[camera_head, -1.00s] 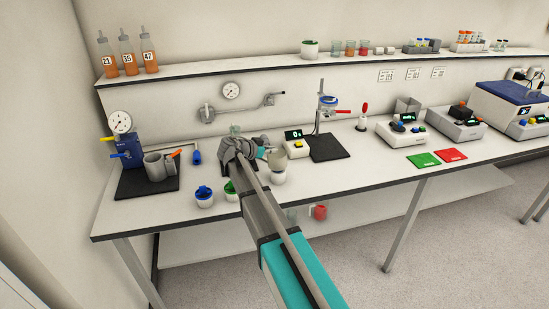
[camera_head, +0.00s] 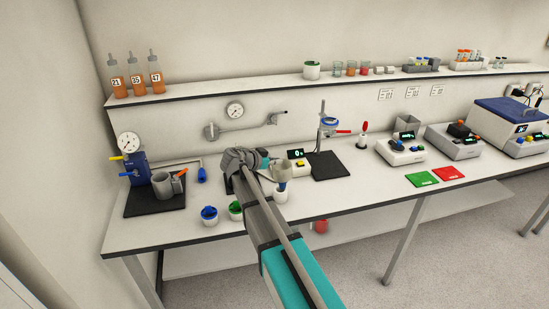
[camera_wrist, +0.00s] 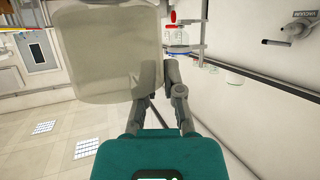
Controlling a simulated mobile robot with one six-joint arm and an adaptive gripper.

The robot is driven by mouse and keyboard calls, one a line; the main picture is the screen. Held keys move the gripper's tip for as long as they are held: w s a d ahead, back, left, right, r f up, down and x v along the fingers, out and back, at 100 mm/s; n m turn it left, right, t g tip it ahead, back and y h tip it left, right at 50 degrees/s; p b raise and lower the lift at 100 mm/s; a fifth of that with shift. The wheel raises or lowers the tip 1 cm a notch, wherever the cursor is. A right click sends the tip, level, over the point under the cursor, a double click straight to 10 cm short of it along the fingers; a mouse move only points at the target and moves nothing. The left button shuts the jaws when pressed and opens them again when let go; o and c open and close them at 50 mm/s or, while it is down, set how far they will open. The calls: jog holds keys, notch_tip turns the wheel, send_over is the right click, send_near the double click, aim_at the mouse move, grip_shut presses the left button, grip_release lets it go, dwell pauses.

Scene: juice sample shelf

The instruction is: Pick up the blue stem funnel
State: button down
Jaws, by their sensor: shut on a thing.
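The blue stem funnel (camera_head: 283,172) has a pale beige cup with a blue stem below it. In the head view it stands upright just above a white pot (camera_head: 281,194). I cannot tell whether the stem tip is clear of the pot. In the wrist view its translucent cup (camera_wrist: 113,55) fills the upper middle. My gripper (camera_wrist: 155,78) is shut on the funnel, its fingertips partly hidden by the cup. In the head view my gripper (camera_head: 272,166) is at the cup's left side, mostly covered by my arm.
Two white pots, with a blue piece (camera_head: 209,213) and a green piece (camera_head: 236,208), stand left of my arm. A scale (camera_head: 297,160) and a dark mat (camera_head: 328,166) with a ring stand (camera_head: 321,130) are to the right. A pump (camera_head: 134,160) is at far left.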

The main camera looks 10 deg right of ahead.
jog(key=s+r+p, duration=0.4)
jog(key=s+r, duration=0.1)
jog(key=s, duration=0.5)
jog(key=shift+s+a+r+p, duration=0.2)
jog(key=shift+a+r+p, duration=0.15)
jog(key=shift+p, duration=0.05)
jog(key=shift+f, duration=0.1)
jog(key=shift+f+b, duration=0.45)
jog(key=shift+b, duration=0.05)
jog(key=shift+s, duration=0.15)
